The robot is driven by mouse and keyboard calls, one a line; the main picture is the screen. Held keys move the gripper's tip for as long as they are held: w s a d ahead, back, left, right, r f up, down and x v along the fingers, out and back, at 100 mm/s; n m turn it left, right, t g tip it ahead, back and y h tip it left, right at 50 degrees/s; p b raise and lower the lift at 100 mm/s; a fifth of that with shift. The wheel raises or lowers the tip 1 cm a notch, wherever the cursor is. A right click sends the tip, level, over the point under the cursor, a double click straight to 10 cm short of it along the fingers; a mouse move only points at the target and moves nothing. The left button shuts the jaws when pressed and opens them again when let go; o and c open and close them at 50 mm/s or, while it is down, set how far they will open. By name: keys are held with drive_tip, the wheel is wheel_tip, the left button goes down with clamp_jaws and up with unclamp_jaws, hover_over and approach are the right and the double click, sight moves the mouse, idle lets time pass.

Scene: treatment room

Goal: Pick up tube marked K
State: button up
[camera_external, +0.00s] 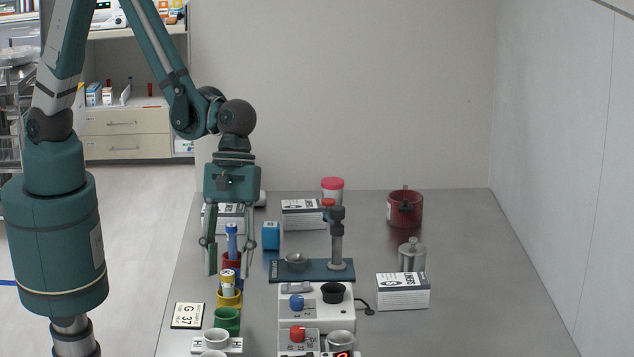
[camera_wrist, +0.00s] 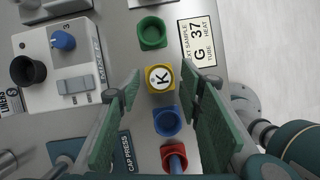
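The tube marked K (camera_wrist: 160,77) has a white top with a black K and stands in the yellow holder (camera_wrist: 151,88). In the external view the tube (camera_external: 228,278) stands upright with its upper part above the yellow holder (camera_external: 229,299). My gripper (camera_external: 228,272) is open and points down, with its fingers on either side of the row of holders. In the wrist view the fingers of my gripper (camera_wrist: 160,72) are spread to the left and right of the K tube. Nothing is held between them. Exact finger height relative to the tube is hard to tell.
A red holder (camera_external: 232,260) with a blue tube (camera_external: 231,238) stands behind, past a blue holder (camera_wrist: 167,122). A green holder (camera_external: 227,319) is in front. A G 37 card (camera_external: 187,315) lies left. A white device (camera_external: 316,303) and blue press base (camera_external: 312,271) stand right.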

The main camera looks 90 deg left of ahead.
sight(228, 287)
drive_tip(key=shift+x, duration=1.15)
drive_tip(key=shift+c, duration=0.3)
drive_tip(key=c, duration=0.9)
